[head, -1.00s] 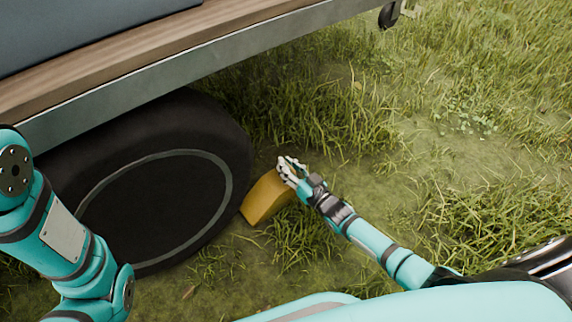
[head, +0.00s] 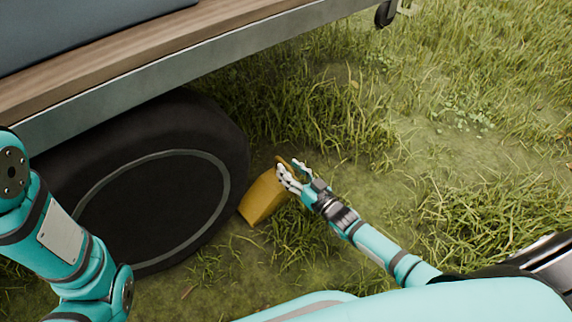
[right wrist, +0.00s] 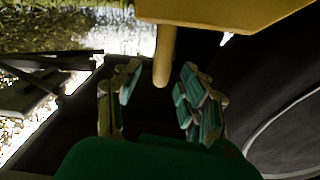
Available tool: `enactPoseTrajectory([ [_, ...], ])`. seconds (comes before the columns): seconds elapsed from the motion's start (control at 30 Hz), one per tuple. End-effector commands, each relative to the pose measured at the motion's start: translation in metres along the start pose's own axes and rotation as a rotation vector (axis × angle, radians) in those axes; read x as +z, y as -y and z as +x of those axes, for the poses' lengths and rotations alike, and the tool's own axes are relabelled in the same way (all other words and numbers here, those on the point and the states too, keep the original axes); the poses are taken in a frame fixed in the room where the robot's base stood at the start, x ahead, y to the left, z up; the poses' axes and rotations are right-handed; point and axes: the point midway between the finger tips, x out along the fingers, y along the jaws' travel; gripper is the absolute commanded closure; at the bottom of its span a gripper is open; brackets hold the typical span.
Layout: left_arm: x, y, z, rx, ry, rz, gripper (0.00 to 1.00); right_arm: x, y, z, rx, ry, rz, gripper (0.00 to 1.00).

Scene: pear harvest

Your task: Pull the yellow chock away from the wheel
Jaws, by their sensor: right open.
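The yellow chock (head: 262,198) sits on the ground in the head view, against or very near the right side of the black wheel (head: 150,200). My right gripper (head: 289,176) is at the chock's upper right end, with its fingers apart. In the right wrist view the chock (right wrist: 225,15) fills the top, and a yellow peg-like part sticks out from it towards the gap between the open fingers of the right gripper (right wrist: 160,92). The wheel (right wrist: 285,125) shows dark at the right there. My left arm is at the left of the head view, its gripper out of frame.
A trailer bed with a wooden edge and a grey metal rail (head: 200,70) hangs over the wheel. Grass and muddy ground (head: 440,150) lie open to the right of the chock. A small dark wheel (head: 385,13) shows at the top.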

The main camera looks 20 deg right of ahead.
Motion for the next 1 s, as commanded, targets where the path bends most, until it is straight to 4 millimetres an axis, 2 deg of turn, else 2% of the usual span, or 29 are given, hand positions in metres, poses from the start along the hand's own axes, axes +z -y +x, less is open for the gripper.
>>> enactPoseTrajectory([
  [0.03,0.000,0.000,0.000,0.001,-0.001,0.000,0.60,0.002,-0.001,-0.013,0.001,0.004,-0.001,0.58],
  [0.2,-0.001,-0.001,0.000,0.002,-0.002,0.000,0.60,0.002,0.000,-0.051,0.001,0.005,-0.001,0.58],
  [0.4,-0.001,-0.001,0.000,0.003,-0.002,0.000,0.60,0.001,-0.001,-0.083,0.001,0.002,0.001,0.58],
  [0.6,-0.001,-0.001,0.000,0.003,-0.003,0.000,0.60,0.000,-0.001,-0.094,0.001,0.001,0.001,0.58],
  [1.0,-0.001,-0.001,0.000,0.003,-0.003,0.000,0.60,0.000,-0.001,-0.094,0.001,0.000,0.000,0.58],
])
